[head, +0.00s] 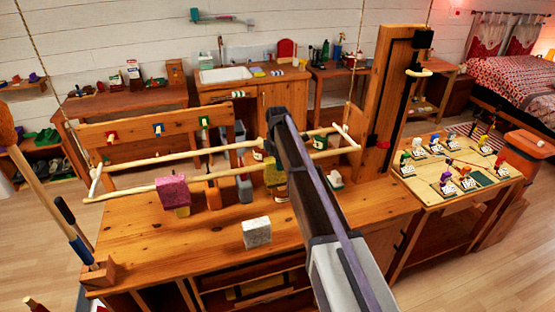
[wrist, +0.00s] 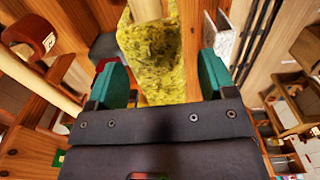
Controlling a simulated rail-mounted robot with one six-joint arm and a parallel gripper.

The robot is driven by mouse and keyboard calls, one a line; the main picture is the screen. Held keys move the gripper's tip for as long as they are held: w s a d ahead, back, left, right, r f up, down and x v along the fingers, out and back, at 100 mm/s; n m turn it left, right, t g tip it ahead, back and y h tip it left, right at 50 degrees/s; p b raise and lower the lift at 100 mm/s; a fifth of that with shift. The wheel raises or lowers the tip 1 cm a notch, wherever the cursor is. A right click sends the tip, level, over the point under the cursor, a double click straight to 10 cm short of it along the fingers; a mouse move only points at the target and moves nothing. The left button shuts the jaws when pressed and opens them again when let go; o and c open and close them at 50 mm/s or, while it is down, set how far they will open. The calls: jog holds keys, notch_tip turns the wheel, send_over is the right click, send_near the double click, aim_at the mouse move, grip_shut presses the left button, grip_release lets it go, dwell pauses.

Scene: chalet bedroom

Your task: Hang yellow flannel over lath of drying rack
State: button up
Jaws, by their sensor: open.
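The yellow flannel (wrist: 163,55) fills the space between my gripper's two teal fingers in the wrist view. My gripper (wrist: 163,82) is open, with one finger on each side of the cloth. A pale rounded piece of wood (wrist: 147,8) crosses the cloth's upper end. In the head view the yellow flannel (head: 270,176) shows beside my arm at the front lath (head: 225,174) of the drying rack, partly hidden by the arm. I cannot tell how evenly it lies over the lath. My fingertips are hidden in the head view.
A pale speckled block (head: 257,233) stands on the wooden bench (head: 150,243). A wooden post (head: 390,100) rises at right, by a side table (head: 488,205) with several small figures.

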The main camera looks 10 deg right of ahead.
notch_tip(320, 180, up, 11)
jog(key=p, duration=1.1)
jog(key=s+f+m+b, duration=0.5)
jog(key=s+m, duration=0.1)
jog(key=s, duration=0.6)
jog(key=s+f+m+b, duration=0.5)
jog(key=s+m, duration=0.2)
jog(key=s, duration=0.5)
jog(key=s+f+m+b, duration=0.5)
jog(key=s+m, duration=0.1)
jog(key=s, duration=0.7)
jog(key=shift+f, duration=0.25)
jog(key=shift+w, duration=0.1)
